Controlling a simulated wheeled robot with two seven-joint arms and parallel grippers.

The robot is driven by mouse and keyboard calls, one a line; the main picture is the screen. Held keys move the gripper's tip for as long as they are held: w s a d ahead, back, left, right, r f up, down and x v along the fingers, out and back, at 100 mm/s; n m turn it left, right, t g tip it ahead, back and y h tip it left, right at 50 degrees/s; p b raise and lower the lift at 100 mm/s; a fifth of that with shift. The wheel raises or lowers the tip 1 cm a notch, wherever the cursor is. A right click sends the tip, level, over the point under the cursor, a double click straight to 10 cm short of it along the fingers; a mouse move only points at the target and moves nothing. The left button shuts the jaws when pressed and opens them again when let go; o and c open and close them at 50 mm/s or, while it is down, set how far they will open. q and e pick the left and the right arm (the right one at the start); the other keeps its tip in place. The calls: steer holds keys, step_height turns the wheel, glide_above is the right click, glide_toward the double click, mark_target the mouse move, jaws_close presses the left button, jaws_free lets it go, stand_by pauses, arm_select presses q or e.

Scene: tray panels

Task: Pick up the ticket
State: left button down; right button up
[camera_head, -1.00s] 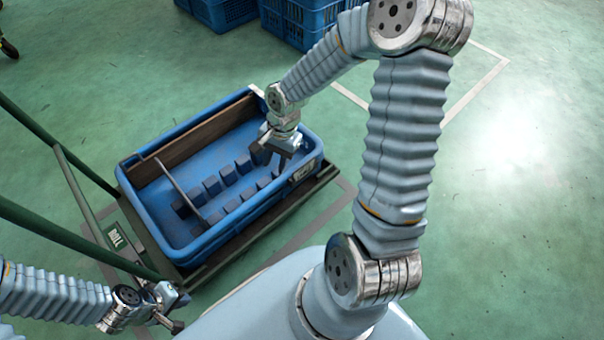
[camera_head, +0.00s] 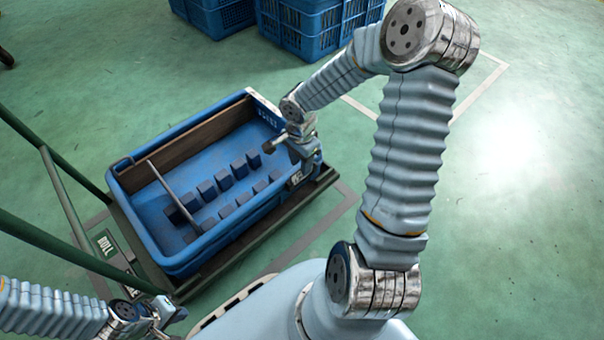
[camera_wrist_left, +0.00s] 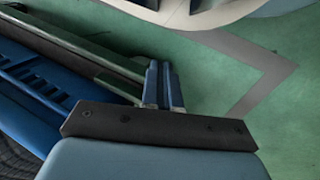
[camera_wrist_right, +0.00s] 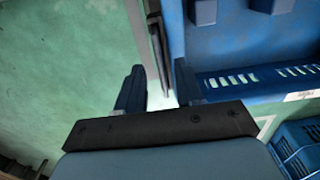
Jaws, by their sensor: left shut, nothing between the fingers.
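A small pale card in a dark holder (camera_head: 297,179), which looks like the ticket, is on the outside of the blue tray's near long wall, by its right end. My right gripper (camera_head: 292,162) is over that wall and partly covers the card. In the right wrist view the fingers (camera_wrist_right: 157,88) are apart and empty, one over the floor side and one over the tray side. A thin upright edge, likely the holder (camera_wrist_right: 157,45), shows beyond the gap. My left gripper (camera_head: 177,313) is low at the left; its fingers (camera_wrist_left: 162,85) are shut and empty.
The blue tray (camera_head: 150,238) holds several dark blue blocks (camera_head: 224,180) and a divider rod (camera_head: 172,187). It rests on a green trolley (camera_head: 125,262) with rails at the left. Blue crates (camera_head: 315,28) stand at the back. Floor at the right is clear.

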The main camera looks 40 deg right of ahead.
mark_target(297, 176)
step_height(297, 176, down, 3)
steer(key=shift+r, duration=0.1)
jaws_close()
stand_by(0.3)
